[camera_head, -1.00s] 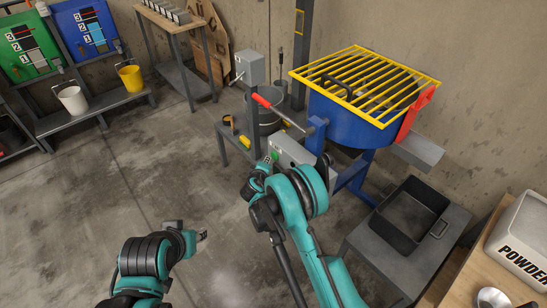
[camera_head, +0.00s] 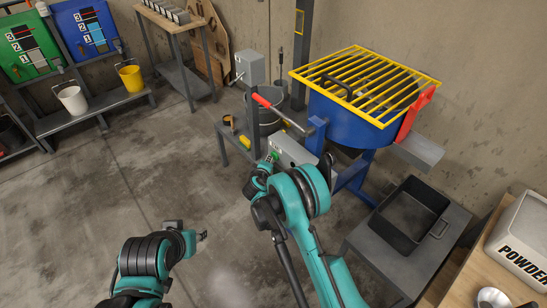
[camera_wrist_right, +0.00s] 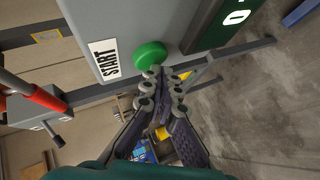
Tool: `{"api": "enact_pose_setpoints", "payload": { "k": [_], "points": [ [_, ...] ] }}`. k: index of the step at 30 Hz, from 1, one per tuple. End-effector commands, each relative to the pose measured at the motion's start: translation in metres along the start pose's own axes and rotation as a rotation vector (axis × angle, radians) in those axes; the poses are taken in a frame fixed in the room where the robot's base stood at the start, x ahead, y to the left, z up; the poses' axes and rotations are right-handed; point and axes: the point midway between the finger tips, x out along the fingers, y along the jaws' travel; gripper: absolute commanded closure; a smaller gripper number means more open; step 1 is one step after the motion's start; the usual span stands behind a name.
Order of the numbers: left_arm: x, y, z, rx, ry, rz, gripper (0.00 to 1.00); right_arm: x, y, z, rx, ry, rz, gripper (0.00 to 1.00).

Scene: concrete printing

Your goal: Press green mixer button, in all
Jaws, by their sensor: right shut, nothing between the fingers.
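The green round button (camera_wrist_right: 150,55) sits on a grey control box (camera_wrist_right: 150,22) beside a white START label (camera_wrist_right: 107,60). The control box also shows in the head view (camera_head: 297,151), at the front of the blue mixer (camera_head: 345,120) with its yellow grate. My right gripper (camera_wrist_right: 163,77) is shut and empty, its fingertips at the button's lower edge in the wrist view. I cannot tell whether they touch it. In the head view the right gripper (camera_head: 268,161) is beside the box and partly hidden by its arm. My left gripper (camera_head: 202,236) hangs low over the floor, its jaws unclear.
A dark tray (camera_head: 410,217) sits on a grey stand to the right. Buckets stand on a bench at the left. The middle floor is clear.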

Motion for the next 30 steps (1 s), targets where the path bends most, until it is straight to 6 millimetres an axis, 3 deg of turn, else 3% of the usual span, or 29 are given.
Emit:
{"api": "enact_pose_setpoints", "payload": {
  "k": [30],
  "points": [
    [0.0000, 0.0000, 0.0000, 0.000, 0.000, 0.000, 0.64, 0.0069, 0.0051, 0.0053, 0.000, -0.001, 0.001, 1.00]
  ]
}}
